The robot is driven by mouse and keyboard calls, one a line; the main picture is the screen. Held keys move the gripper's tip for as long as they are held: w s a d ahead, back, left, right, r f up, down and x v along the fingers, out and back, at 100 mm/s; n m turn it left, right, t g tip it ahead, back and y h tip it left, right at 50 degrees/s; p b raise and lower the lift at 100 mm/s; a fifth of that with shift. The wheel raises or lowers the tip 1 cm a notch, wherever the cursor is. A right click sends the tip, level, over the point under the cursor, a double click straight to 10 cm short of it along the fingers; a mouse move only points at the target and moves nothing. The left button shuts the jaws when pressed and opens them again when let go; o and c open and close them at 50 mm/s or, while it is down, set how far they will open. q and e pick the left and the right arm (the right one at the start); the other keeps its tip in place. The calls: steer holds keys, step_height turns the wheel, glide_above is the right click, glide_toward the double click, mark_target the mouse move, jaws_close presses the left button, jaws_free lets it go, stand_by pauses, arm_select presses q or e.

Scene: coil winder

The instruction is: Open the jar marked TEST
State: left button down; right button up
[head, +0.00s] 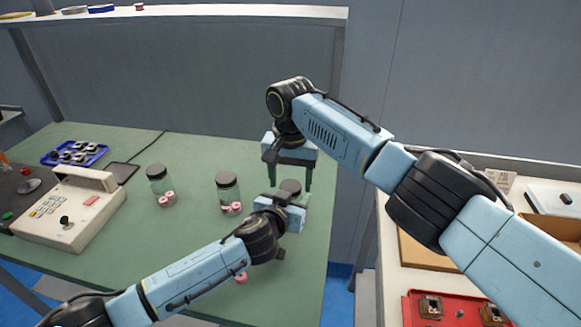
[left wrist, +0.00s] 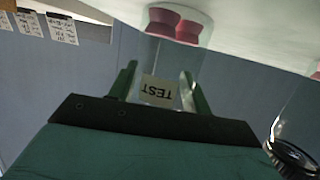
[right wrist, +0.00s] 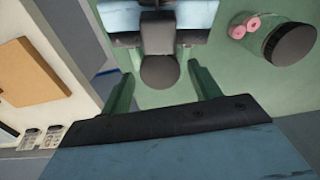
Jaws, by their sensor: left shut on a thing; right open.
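The jar marked TEST shows its white label (left wrist: 158,92), upside down, between the fingers of my left gripper (left wrist: 160,84) in the left wrist view. The gripper is shut on the jar's glass side; pink spools (left wrist: 178,24) show inside. In the head view the jar's dark round lid (head: 290,186) shows above the left gripper, which hides most of the body. My right gripper (head: 290,182) is open and points down over this jar. In the right wrist view the lid (right wrist: 160,72) appears between its open fingers, with gaps on both sides.
Two other lidded jars with pink spools, the middle one (head: 228,193) and the left one (head: 160,186), stand on the green table (head: 120,235). A pink spool (head: 241,277) shows beside my left arm. A control box (head: 70,212) and blue tray (head: 74,152) are at left.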

steer(key=shift+f, duration=0.15)
steer(key=shift+c, duration=0.4)
steer(key=c, duration=0.9)
steer(key=shift+n, duration=1.7)
steer(key=o, duration=1.1)
steer(key=shift+c, duration=0.2)
